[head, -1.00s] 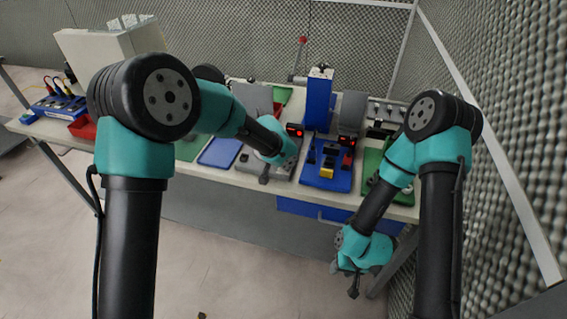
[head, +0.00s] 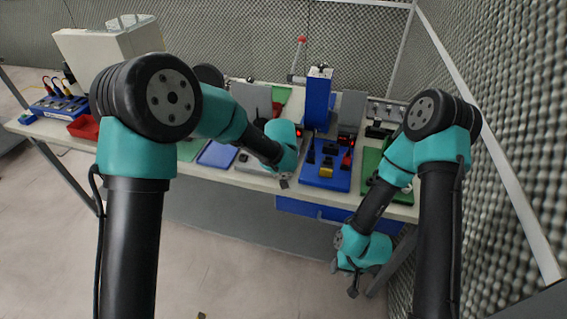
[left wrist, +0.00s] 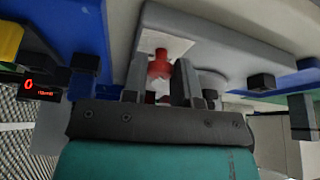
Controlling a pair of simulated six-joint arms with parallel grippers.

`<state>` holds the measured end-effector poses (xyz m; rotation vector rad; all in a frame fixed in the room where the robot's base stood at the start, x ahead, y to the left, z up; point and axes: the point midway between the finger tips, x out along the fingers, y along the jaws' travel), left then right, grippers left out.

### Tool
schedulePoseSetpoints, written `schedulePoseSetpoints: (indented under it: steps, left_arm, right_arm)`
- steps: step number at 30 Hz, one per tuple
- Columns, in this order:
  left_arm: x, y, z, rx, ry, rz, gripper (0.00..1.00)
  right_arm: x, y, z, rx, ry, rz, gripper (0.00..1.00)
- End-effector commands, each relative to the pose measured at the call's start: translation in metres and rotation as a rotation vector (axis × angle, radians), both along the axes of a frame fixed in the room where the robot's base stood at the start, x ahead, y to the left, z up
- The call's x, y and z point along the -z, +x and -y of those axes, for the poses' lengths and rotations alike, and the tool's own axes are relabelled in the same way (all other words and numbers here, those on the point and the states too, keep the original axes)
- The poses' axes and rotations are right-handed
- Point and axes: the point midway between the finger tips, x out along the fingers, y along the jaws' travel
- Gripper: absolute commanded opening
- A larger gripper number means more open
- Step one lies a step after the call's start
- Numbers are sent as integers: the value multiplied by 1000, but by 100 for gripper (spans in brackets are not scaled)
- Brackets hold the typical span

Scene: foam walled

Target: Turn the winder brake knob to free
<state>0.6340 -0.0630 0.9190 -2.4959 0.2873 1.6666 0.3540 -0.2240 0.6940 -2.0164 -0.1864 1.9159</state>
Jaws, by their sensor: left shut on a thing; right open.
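The red knob (left wrist: 160,66) sits on a grey unit with a white label plate (left wrist: 168,42) in the left wrist view. The fingers of my left gripper (left wrist: 160,82) stand on either side of it and are shut on it. In the head view my left arm's wrist (head: 283,145) covers that grey unit, so the knob is hidden there. I cannot read any marks on the label. My right gripper (head: 355,283) is open and empty, hanging in front of the bench's front edge.
A blue base (head: 326,178) with a blue tower (head: 318,100) stands just right of my left gripper. A small display (left wrist: 40,90) shows a red figure. A green plate (head: 371,163) lies further right, a blue mat (head: 217,154) to the left. A foam wall (head: 500,110) bounds the right side.

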Motion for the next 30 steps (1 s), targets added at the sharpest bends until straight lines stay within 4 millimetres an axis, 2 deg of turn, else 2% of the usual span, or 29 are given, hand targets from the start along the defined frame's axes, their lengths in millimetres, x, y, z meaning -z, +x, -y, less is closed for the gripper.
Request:
schedulePoseSetpoints:
  steps: [9,22,23,30]
  left_arm:
    - [0,-1,1,-97,2,-1,3]
    - [0,-1,1,-108,1,-2,3]
    - [0,-1,1,-108,1,-2,30]
    - [0,0,1,-107,0,-1,53]
  right_arm:
    - [0,0,0,0,0,0,43]
    - [0,0,0,0,0,0,43]
    - [0,0,0,0,0,0,43]
    - [0,0,0,0,0,0,43]
